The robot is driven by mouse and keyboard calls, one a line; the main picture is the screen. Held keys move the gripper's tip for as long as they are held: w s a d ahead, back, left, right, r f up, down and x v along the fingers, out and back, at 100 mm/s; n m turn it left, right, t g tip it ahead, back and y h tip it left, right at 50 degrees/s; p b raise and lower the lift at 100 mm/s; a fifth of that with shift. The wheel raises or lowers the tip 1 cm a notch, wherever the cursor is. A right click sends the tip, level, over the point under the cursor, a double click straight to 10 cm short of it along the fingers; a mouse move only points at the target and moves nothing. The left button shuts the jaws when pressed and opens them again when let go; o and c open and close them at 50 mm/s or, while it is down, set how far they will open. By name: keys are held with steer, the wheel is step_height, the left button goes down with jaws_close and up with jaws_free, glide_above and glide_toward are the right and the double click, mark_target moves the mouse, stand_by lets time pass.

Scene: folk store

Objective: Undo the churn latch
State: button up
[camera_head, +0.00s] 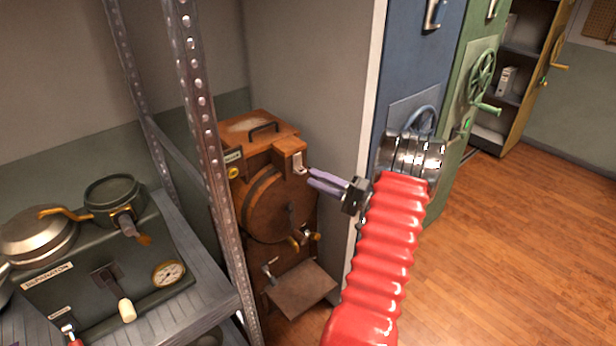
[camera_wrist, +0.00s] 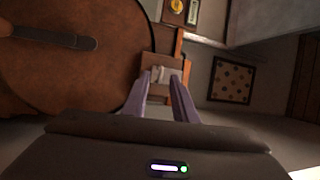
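The churn (camera_head: 269,205) is a brown wooden box with a round drum front, beside the wall. Its latch (camera_head: 299,164) is a small pale metal piece on a wooden block at the upper right of the drum. My gripper (camera_head: 311,177) has purple fingers and points left at this block, close to the latch. In the wrist view, the round churn front (camera_wrist: 75,75) fills the left, and the latch (camera_wrist: 160,74) shows between and just beyond the fingertips of my gripper (camera_wrist: 162,82). The fingers are apart, with nothing clearly held. Whether they touch the latch I cannot tell.
A metal shelf post (camera_head: 205,130) stands left of the churn, with a separator (camera_head: 75,285) on its shelf. A blue cabinet (camera_head: 415,60) and a green cabinet (camera_head: 475,70) with handwheels stand to the right. The wooden floor (camera_head: 520,250) is clear at right.

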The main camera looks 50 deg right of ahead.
mark_target(301, 165)
steer(key=x, duration=0.3)
steer(key=shift+w, duration=0.2)
steer(key=shift+c, duration=0.4)
jaws_close()
steer(key=shift+a, duration=0.15)
